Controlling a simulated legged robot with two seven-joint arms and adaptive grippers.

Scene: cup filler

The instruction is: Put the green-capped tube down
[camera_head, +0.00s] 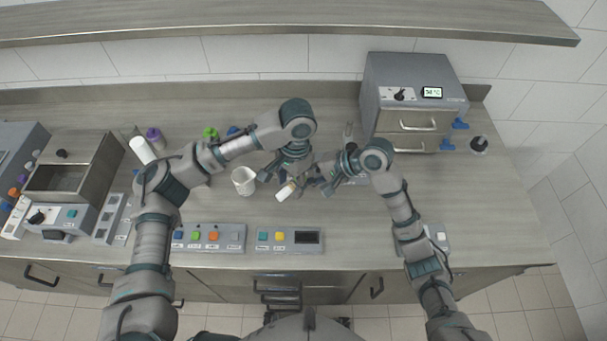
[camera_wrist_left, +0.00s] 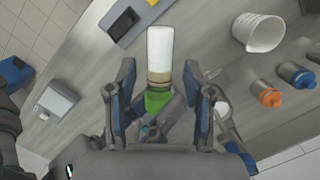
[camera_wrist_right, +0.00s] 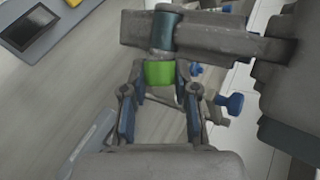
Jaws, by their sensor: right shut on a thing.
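The green-capped tube shows its white body (camera_head: 286,190) near the table's middle in the head view. In the left wrist view its white body (camera_wrist_left: 160,50) points away and its green cap (camera_wrist_left: 157,102) is nearer. My right gripper (camera_wrist_right: 160,76) is shut on the tube at its green cap (camera_wrist_right: 159,73). My left gripper (camera_wrist_left: 163,85) is open around the tube, with gaps between its fingers and the tube on both sides. The left arm covers part of the right wrist view. Whether the tube touches the table is unclear.
A white beaker (camera_head: 243,181) stands left of the tube. Button panels (camera_head: 290,240) lie along the front edge. A grey oven-like box (camera_head: 413,95) stands at the back right. Capped bottles, one green-topped (camera_head: 210,133), stand behind the left arm. The table's right side has free room.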

